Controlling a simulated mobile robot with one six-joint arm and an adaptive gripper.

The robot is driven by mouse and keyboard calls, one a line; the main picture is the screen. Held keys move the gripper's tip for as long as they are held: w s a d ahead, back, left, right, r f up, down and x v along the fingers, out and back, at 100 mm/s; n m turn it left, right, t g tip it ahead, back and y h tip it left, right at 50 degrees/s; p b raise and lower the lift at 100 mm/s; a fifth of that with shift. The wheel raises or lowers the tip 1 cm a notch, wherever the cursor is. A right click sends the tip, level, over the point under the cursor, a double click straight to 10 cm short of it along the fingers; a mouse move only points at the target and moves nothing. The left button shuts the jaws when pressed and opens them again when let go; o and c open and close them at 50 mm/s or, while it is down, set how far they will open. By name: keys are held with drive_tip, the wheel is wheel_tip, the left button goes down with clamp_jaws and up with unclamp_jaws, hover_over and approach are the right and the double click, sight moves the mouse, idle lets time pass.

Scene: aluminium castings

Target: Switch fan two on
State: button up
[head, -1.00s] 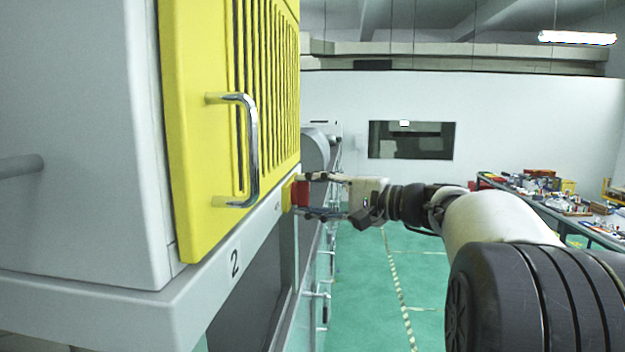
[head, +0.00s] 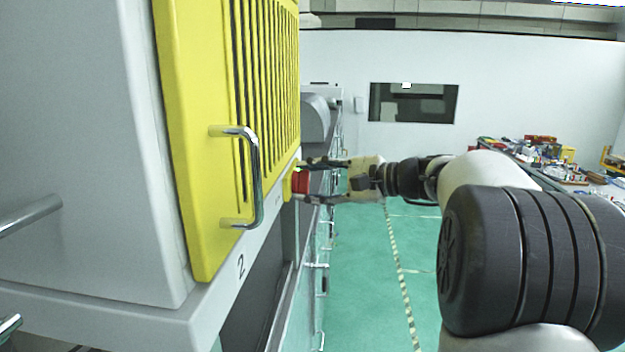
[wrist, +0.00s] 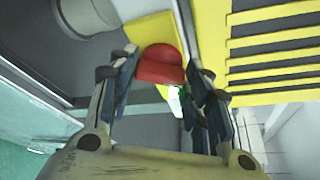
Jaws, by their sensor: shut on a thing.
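A red knob (head: 300,182) sits on a yellow plate (head: 287,185) on the front edge of the grey machine marked "2" (head: 241,266). In the wrist view the red knob (wrist: 160,65) lies between the fingertips, in front of its yellow plate (wrist: 153,27). My gripper (head: 308,180) reaches in from the right and is shut on the knob, with one finger above and one below in the head view. It also shows in the wrist view (wrist: 160,63). The knob's exact pointer direction cannot be told. A small green spot (wrist: 180,92) shows beside the knob.
A yellow slatted door (head: 195,130) with a chrome handle (head: 257,180) stands just left of the knob. A cluttered bench (head: 570,165) is at the right. The green floor (head: 365,260) between is clear.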

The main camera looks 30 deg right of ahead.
drive_tip(key=o, duration=1.1)
drive_tip(key=shift+c, duration=0.2)
drive_tip(key=v, duration=1.2)
